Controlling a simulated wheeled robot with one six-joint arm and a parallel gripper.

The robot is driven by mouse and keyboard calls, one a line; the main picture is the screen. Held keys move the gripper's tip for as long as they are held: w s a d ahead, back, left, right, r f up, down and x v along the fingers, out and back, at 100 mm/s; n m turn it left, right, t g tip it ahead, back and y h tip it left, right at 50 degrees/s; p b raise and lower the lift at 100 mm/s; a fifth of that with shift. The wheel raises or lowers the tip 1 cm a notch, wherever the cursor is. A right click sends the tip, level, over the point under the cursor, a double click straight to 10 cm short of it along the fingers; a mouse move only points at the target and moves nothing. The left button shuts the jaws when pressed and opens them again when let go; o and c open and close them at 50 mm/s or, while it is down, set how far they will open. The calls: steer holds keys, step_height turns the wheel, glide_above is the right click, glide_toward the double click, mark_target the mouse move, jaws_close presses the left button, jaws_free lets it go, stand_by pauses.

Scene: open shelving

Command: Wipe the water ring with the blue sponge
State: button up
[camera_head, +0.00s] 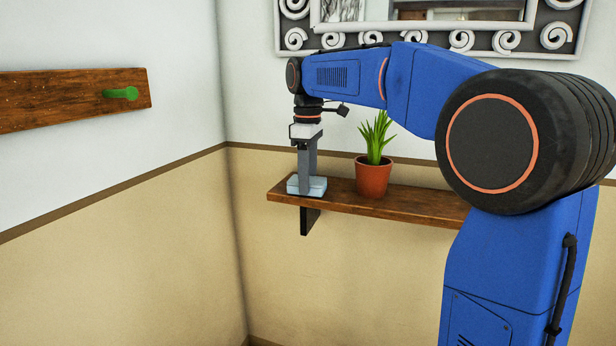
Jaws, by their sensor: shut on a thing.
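My gripper (306,178) points straight down at the left end of the wooden shelf (420,206). It is shut on the blue sponge (307,187), a pale blue block. The sponge is at the shelf's surface and looks to be touching it, near the left end and front edge. I cannot see the water ring; the sponge, the gripper or the plant pot may hide it, or it is too faint to tell.
A green plant in a terracotta pot (373,177) stands on the shelf just right of my gripper. A framed mirror (420,28) hangs on the wall above. A wooden rail (70,100) with a green peg (121,94) is on the left wall. Beige wall is clear below.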

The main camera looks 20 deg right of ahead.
steer(key=shift+f, duration=0.2)
steer(key=shift+w+d+f, duration=0.1)
steer(key=shift+w+d, duration=0.65)
steer(key=shift+w, duration=0.3)
steer(key=shift+w+d+r, duration=0.1)
steer(key=shift+w+d, duration=0.7)
steer(key=shift+w, duration=0.2)
steer(key=shift+w+d+f, duration=0.1)
steer(key=shift+w+d, duration=0.65)
steer(key=shift+w, duration=0.3)
steer(key=shift+w+d+r, duration=0.4)
steer(key=shift+w+d, duration=0.15)
steer(key=shift+w, duration=0.1)
steer(key=shift+r, duration=0.1)
steer(key=shift+d+r, duration=0.1)
steer(key=shift+s+a+f, duration=0.25)
steer(key=shift+s+a, duration=0.3)
